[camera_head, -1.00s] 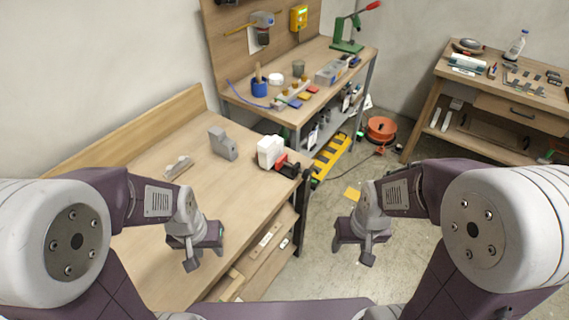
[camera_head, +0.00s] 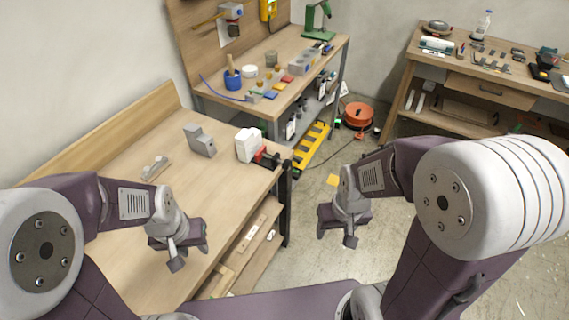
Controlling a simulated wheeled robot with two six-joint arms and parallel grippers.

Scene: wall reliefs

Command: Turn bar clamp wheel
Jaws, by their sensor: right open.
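A red and black clamp-like device (camera_head: 266,158) sits at the right edge of the near wooden workbench (camera_head: 130,245), against a white block (camera_head: 248,145). It looks like the bar clamp, but its wheel is too small to make out. My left gripper (camera_head: 190,256) is over the workbench, nearer to me than the clamp, with its fingers apart and nothing between them. My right gripper (camera_head: 337,237) is open and empty over the floor, to the right of the workbench. Neither gripper touches the clamp.
A grey block (camera_head: 199,141) and a small metal tool (camera_head: 156,167) lie on the workbench. A second bench (camera_head: 290,50) with tools stands behind.

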